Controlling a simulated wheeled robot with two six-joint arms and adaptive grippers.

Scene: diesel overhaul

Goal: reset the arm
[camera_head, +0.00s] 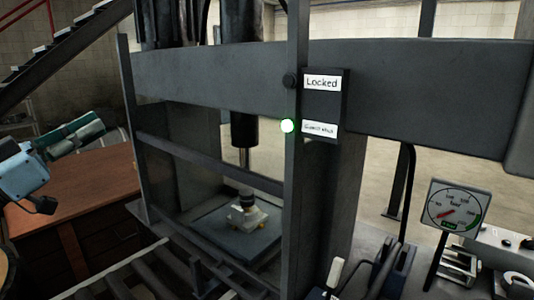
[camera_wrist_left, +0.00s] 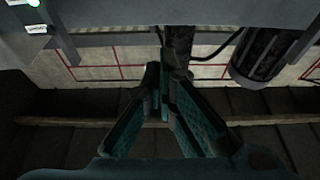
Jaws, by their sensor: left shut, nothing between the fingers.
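My left gripper (camera_head: 82,133) is at the left side of the head view, with teal fingers on a light blue wrist. It is raised to the left of the press frame, apart from it, above the brown wooden bench. In the left wrist view the two fingers (camera_wrist_left: 164,82) converge at their tips, shut with nothing between them. My right gripper is in neither view.
A dial gauge (camera_head: 455,207) stands right. A wooden bench (camera_head: 92,190) is left.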

